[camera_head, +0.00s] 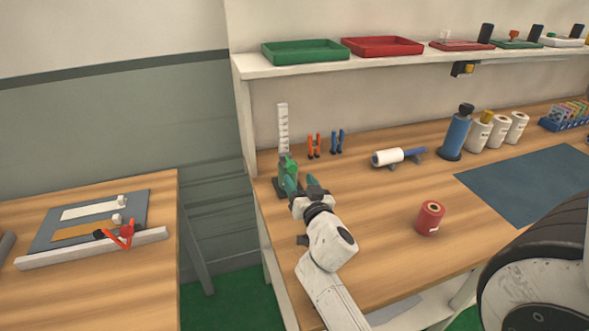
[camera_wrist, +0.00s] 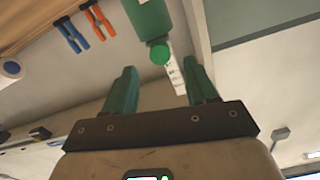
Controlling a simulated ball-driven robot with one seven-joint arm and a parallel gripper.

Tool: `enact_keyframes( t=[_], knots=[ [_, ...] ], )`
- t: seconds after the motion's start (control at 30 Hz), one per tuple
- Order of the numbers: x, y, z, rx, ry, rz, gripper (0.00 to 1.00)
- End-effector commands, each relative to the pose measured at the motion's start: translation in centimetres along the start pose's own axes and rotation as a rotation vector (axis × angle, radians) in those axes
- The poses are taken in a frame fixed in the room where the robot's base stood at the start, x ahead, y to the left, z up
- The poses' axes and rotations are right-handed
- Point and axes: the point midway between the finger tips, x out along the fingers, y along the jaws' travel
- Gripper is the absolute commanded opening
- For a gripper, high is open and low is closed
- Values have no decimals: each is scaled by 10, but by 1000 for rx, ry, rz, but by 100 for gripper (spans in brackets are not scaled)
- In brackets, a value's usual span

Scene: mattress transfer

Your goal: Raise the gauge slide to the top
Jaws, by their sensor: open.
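The gauge stands at the left end of the workbench, with an upright white scale (camera_head: 283,125) and a green slide (camera_head: 287,165) low on it. In the wrist view the slide's green body (camera_wrist: 149,18) is at the top, with a round green knob (camera_wrist: 160,54) and part of the white scale (camera_wrist: 176,78) below it. My gripper (camera_head: 302,182) is open right in front of the slide. In the wrist view its green fingers (camera_wrist: 161,68) stand apart, with the knob in the gap between their tips. I cannot tell whether either finger touches it.
Orange pliers (camera_head: 314,146) and blue pliers (camera_head: 337,141) stand right of the gauge. A white roll (camera_head: 388,157), a blue bottle (camera_head: 457,135) and a red spool (camera_head: 430,218) are farther right. A shelf (camera_head: 300,66) with trays runs above. Bare bench lies between gauge and spool.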

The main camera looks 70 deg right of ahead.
Motion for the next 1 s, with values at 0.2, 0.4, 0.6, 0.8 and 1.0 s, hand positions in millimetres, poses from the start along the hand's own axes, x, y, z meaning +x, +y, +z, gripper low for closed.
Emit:
enact_keyframes(
  t=[0.2,0.4,0.6,0.8,1.0],
  knots=[
    [33,0,-1,0,0,1,57],
    [46,0,0,0,0,0,57],
    [47,0,0,0,0,0,57],
    [47,0,0,0,0,0,46],
    [46,0,0,0,-1,0,27]
  ],
)
